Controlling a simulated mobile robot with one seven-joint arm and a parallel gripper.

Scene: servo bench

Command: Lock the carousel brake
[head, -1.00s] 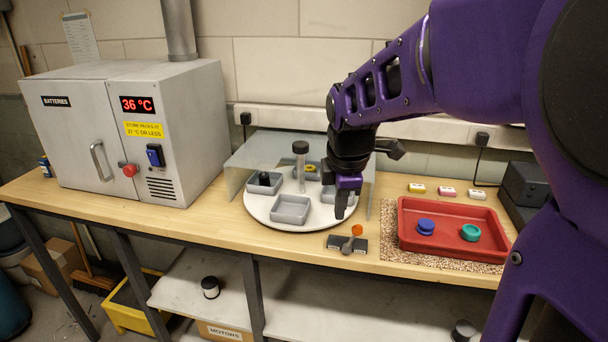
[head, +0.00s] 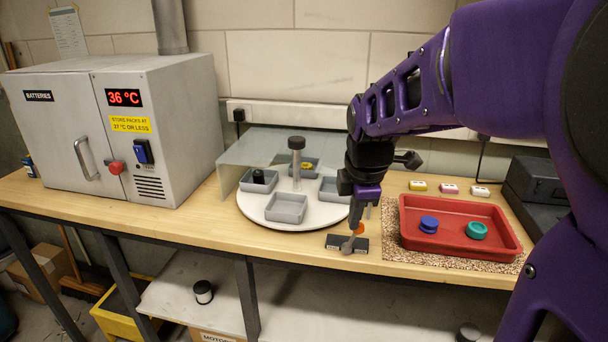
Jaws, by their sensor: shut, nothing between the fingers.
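The carousel (head: 250,214) is a round white turntable with several grey bins and a central post, partly under a clear cover. At its front right edge is a small dark block (head: 334,241) with a grey lever (head: 347,246) and an orange part (head: 360,229), which looks like the brake. My gripper (head: 355,228) is shut and points down right over this block, partly hiding the orange part. I cannot tell whether its fingertips touch the lever.
A red tray (head: 407,239) with a blue and a teal round piece stands to the right on a speckled mat. Behind it are several small coloured blocks (head: 449,188). A grey battery cabinet (head: 185,130) reading 36 °C stands at the left. Bench top left of the carousel is clear.

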